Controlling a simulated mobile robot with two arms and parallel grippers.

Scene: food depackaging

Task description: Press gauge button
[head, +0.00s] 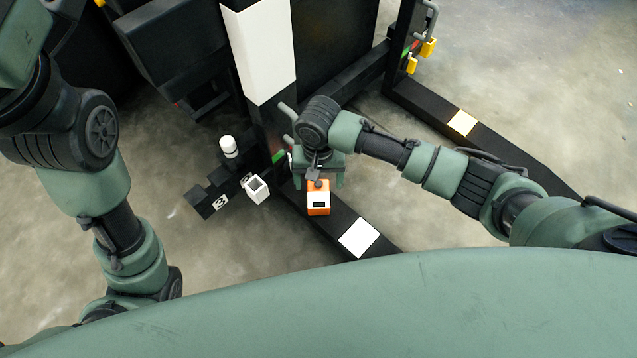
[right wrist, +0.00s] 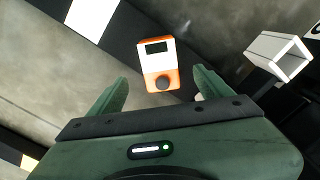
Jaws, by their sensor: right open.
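The gauge (head: 318,199) is a small orange and white box with a dark display. It sits on a dark beam in the middle of the head view. In the right wrist view the gauge (right wrist: 160,62) shows its display and a round dark button (right wrist: 162,83) at the end nearer my gripper. My right gripper (head: 322,182) is open at the gauge's button end. In the right wrist view its two green fingers (right wrist: 160,88) stand apart, to either side of the button end, with nothing held. Contact cannot be told. My left arm shows at the left, but its gripper is out of view.
A white open square tube (head: 257,188) stands left of the gauge, with a white cylinder (head: 229,147) on a black bracket behind it. A white patch (head: 359,238) lies on the beam in front. A tall black frame with a white panel (head: 262,55) rises behind.

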